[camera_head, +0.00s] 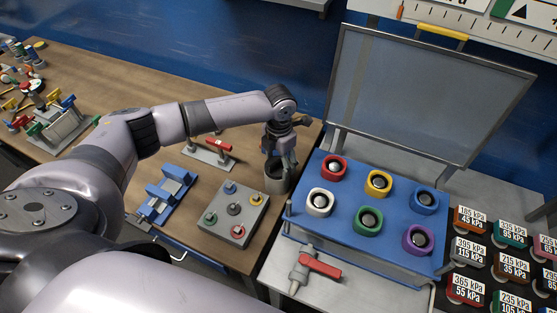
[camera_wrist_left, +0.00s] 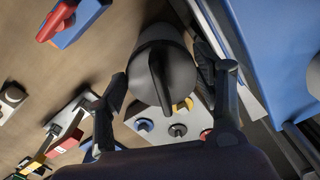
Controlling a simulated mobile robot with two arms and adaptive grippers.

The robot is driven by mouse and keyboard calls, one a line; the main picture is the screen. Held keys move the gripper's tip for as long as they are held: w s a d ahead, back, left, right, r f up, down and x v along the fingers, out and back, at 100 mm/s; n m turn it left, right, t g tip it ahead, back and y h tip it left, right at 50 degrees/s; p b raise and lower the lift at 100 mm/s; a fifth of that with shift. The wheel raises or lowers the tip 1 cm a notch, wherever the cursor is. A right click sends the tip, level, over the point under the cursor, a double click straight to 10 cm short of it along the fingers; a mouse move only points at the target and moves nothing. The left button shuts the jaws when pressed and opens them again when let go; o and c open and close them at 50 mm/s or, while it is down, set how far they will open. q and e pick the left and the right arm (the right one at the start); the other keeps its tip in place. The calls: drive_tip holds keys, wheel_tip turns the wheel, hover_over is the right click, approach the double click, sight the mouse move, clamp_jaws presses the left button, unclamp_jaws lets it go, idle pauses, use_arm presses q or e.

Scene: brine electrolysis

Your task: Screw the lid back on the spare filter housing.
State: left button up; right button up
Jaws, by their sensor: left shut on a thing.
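The spare filter housing (camera_head: 277,181) is a grey upright cylinder at the right end of the wooden bench. My left gripper (camera_head: 281,153) points down at its top. In the left wrist view, a round dark grey lid (camera_wrist_left: 178,62) with a raised bar across it lies between the fingers of the left gripper (camera_wrist_left: 162,82). The left gripper is shut on the lid, one finger on each side. The fingers hide the join in the head view, so I cannot tell whether the lid touches the housing's rim. My right gripper is not in view.
A grey box with coloured knobs (camera_head: 236,212) stands close in front of the housing, and a blue fixture (camera_head: 163,194) lies left of it. A red-handled stand (camera_head: 209,150) is behind. To the right is a blue panel (camera_head: 343,226) with coloured rings and a raised clear cover (camera_head: 418,95).

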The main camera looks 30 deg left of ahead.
use_arm(q)
drive_tip(key=o, duration=1.4)
drive_tip(key=shift+c, duration=0.2)
wheel_tip(320, 180, up, 3)
drive_tip(key=shift+f+p, duration=0.2)
drive_tip(key=shift+p, duration=1)
drive_tip(key=shift+r, duration=1)
